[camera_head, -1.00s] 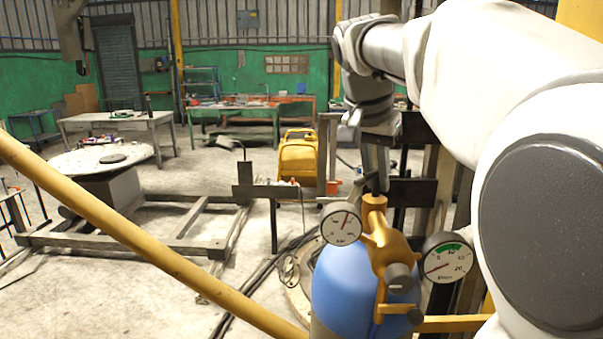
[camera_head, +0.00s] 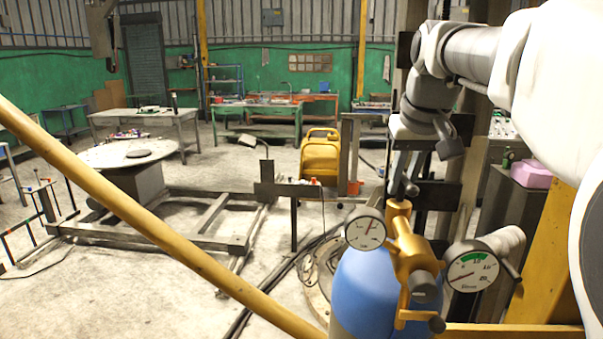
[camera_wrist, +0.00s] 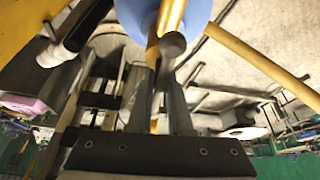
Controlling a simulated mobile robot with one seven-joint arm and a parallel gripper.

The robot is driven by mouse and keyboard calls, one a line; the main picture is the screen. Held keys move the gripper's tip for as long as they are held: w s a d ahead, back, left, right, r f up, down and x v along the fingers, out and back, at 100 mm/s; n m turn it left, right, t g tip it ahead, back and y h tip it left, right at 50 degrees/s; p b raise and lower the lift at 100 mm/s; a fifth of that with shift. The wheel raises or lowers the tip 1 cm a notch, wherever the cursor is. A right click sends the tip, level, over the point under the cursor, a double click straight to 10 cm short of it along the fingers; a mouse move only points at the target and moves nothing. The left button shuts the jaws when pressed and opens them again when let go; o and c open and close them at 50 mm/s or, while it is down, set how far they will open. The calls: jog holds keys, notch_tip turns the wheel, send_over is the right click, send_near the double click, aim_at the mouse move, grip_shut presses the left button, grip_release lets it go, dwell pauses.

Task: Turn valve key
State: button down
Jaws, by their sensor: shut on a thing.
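A blue gas cylinder (camera_head: 372,290) stands upright at the lower right, topped by a brass valve and regulator (camera_head: 408,245). Two round white gauges flank the brass body, one on its left (camera_head: 365,229) and one on its right (camera_head: 472,268). My gripper (camera_head: 403,186) points down at the top of the brass valve stem, shut on the valve key (camera_head: 411,189), of which only a small dark part shows. In the wrist view the fingers (camera_wrist: 158,85) reach toward the brass stem and the blue cylinder (camera_wrist: 203,14); they hide most of the key.
A yellow rail (camera_head: 150,220) slants across the left foreground. A dark post (camera_head: 425,190) stands close behind my gripper. A round table (camera_head: 110,155), a metal floor frame (camera_head: 190,235) and a yellow machine (camera_head: 320,155) stand farther back. A pink box (camera_head: 531,174) sits at right.

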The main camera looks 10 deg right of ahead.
jog(key=shift+n, duration=0.4)
jog(key=c, duration=0.8)
grip_release()
jog(key=shift+c, duration=0.2)
jog(key=d+p+v, duration=0.1)
jog(key=v, duration=1.6)
jog(key=shift+s+a+r+p, duration=0.15)
jog(key=shift+a+r+p, duration=0.05)
jog(key=shift+a+p, duration=0.15)
